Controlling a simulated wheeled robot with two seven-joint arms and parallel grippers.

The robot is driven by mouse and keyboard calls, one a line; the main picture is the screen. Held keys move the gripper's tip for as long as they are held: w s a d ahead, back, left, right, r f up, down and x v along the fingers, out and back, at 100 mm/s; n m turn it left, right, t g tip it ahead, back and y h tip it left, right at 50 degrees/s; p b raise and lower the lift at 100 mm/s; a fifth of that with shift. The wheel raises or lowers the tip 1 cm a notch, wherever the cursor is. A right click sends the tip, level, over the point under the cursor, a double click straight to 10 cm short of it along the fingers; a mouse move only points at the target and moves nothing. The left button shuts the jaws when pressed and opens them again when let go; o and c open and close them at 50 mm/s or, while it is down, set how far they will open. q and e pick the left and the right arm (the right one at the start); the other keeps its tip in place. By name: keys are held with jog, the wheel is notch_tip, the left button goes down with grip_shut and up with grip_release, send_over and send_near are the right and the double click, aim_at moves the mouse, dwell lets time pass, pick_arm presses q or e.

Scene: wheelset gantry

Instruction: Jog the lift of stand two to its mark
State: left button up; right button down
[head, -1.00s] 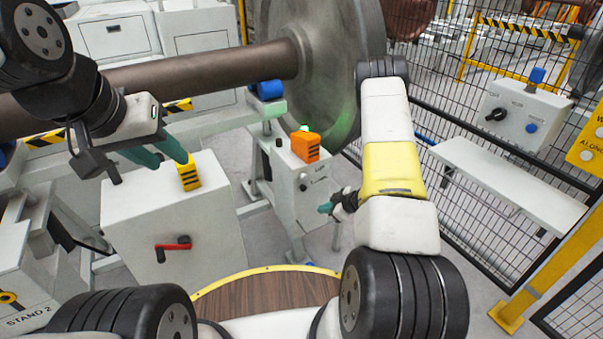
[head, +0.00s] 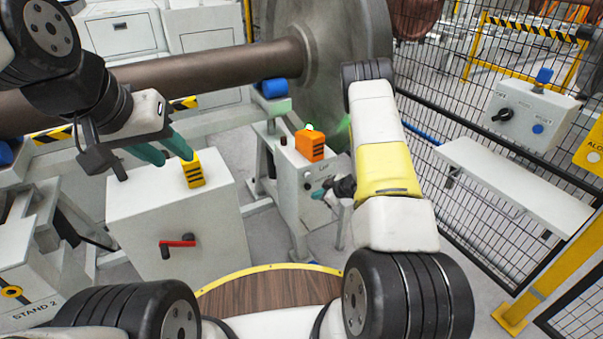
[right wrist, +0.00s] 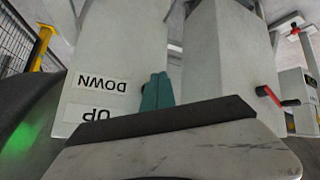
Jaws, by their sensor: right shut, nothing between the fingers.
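The grey lift control box (head: 296,188) stands below the wheel, with dark controls on its front and a small "LIFT" label. My right gripper (head: 320,193) is shut and empty, close to the front of this box; contact cannot be told. In the right wrist view its teal fingertips (right wrist: 157,92) are together, beside the upside-down "DOWN" (right wrist: 101,82) and "UP" (right wrist: 97,114) labels. The buttons are not clear there. My left gripper (head: 170,148) has its teal fingers apart, one tip close to a yellow block (head: 194,172). The "STAND 2" label (head: 35,308) is at lower left.
An orange block (head: 310,146) sits on the lift box. A white cabinet (head: 150,225) with a red handle (head: 178,243) stands left. The large wheel (head: 335,60) and axle are behind. A white shelf (head: 510,182) and mesh fence are to the right.

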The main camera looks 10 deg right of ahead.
aim_at(308, 187)
jog(key=shift+w+a, duration=0.3)
jog(key=shift+w, duration=0.45)
jog(key=shift+w, duration=0.1)
dwell(1.5)
jog(key=shift+w+a, duration=0.1)
jog(key=shift+w, duration=0.2)
